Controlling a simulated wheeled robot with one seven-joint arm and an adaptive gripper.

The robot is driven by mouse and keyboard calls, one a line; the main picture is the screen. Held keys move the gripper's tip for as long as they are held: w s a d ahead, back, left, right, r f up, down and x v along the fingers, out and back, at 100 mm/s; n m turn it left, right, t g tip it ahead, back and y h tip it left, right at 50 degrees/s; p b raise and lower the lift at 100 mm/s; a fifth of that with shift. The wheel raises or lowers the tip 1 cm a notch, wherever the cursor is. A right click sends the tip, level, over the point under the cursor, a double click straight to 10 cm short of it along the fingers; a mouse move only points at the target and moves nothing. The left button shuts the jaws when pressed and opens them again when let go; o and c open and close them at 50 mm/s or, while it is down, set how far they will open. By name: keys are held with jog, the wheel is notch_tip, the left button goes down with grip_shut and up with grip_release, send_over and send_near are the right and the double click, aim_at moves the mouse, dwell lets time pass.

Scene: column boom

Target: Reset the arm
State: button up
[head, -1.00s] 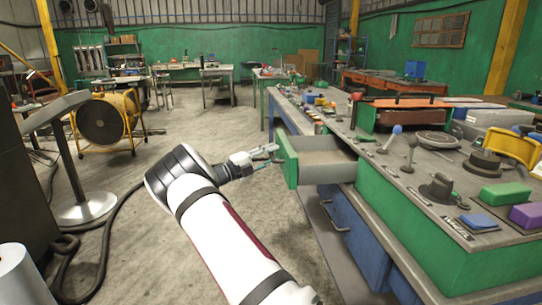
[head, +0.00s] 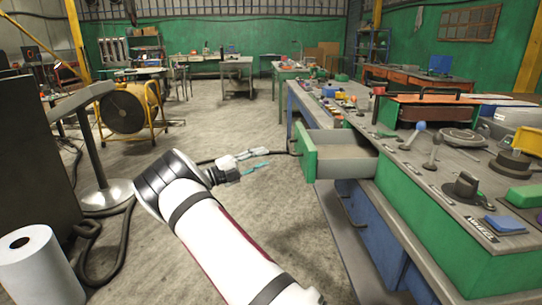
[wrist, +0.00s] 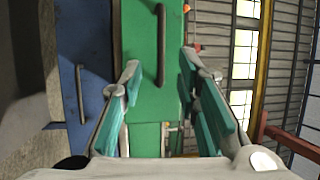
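My gripper (head: 258,160) is in the air to the left of the open green drawer (head: 309,158), apart from its front. In the wrist view my gripper (wrist: 160,75) has its two teal-padded fingers spread wide, with nothing held between them. Beyond the fingers is the green drawer front (wrist: 142,85) with a dark bar handle (wrist: 160,45). My white arm reaches up from the bottom of the head view, over the floor.
The workbench (head: 400,165) fills the right side, with levers and blocks on top. A blue drawer (head: 357,216) is below. A paper roll (head: 38,265), a dark stand (head: 100,165) and a yellow fan (head: 128,108) are left. Middle floor is clear.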

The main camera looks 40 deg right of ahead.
jog(key=shift+a, duration=0.4)
